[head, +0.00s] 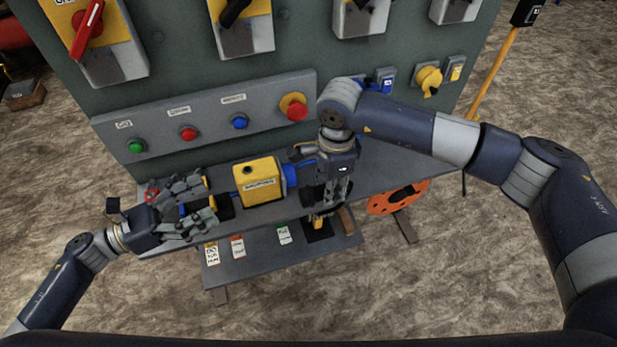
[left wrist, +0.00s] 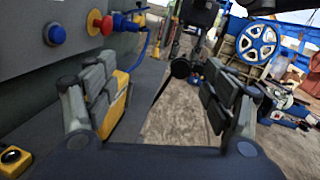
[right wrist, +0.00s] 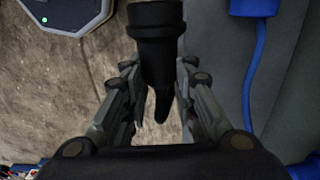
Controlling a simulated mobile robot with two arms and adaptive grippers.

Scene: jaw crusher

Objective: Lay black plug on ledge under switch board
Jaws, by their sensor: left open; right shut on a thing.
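The black plug (right wrist: 157,45) is between the fingers of my right gripper (right wrist: 160,95), which is shut on it. In the head view my right gripper (head: 338,195) points down at the front edge of the grey ledge (head: 395,160), right of the yellow box; I cannot make out the plug there. The switch board (head: 185,45) rises behind the ledge. My left gripper (head: 208,208) is open at the left end of the ledge, left of the yellow box. In the left wrist view its fingers (left wrist: 160,100) are apart with nothing between them.
A yellow box (head: 256,182) with a blue plug (head: 291,174) stands on the ledge between my grippers. A lower shelf (head: 260,256) carries several tags. An orange reel (head: 383,205) is below the ledge. The ledge right of my right gripper looks clear.

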